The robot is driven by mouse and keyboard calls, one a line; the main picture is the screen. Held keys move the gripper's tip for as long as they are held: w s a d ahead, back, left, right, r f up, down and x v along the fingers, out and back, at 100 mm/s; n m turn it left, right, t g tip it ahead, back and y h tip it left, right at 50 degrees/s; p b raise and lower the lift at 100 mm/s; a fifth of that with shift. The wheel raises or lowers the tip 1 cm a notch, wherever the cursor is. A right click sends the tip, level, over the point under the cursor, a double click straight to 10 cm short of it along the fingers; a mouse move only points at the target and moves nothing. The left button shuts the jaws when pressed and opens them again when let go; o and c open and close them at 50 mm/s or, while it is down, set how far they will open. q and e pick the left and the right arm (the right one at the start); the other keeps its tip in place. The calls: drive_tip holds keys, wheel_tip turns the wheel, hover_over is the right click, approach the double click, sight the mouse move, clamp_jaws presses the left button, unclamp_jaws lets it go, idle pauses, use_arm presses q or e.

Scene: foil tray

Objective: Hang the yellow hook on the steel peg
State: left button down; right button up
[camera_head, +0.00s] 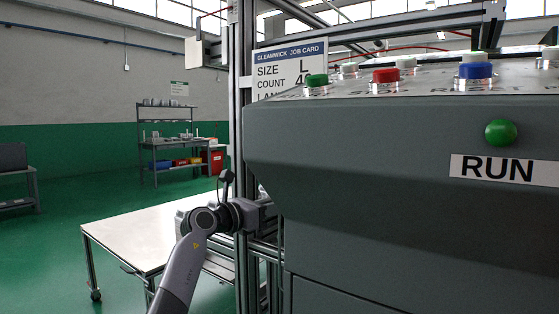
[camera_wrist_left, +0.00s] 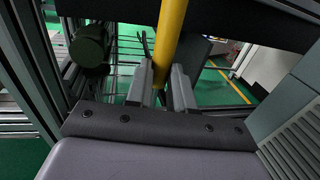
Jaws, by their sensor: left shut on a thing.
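In the left wrist view, a yellow bar (camera_wrist_left: 170,38), the visible part of the yellow hook, runs from the top edge down between the fingers of my left gripper (camera_wrist_left: 163,88). The fingers are shut on it. Its upper end is out of frame, so the hook's bend does not show. In the head view my left arm reaches in at the lower middle, and its gripper goes in among the frame posts beside the grey machine, where the fingers and the hook are hidden. I cannot make out the steel peg in either view. My right gripper is not in view.
The grey machine cabinet (camera_head: 400,190) with coloured buttons fills the right of the head view. Upright metal posts (camera_head: 240,120) stand close to my left wrist. A white-topped table (camera_head: 135,235) is left of the arm. A dark round cylinder (camera_wrist_left: 88,46) is left of the fingers.

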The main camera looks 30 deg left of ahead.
use_arm(q)
drive_tip(key=shift+f, duration=0.55)
drive_tip(key=shift+b, duration=0.3)
drive_tip(key=c, duration=0.9)
unclamp_jaws()
drive_tip(key=shift+f, duration=0.1)
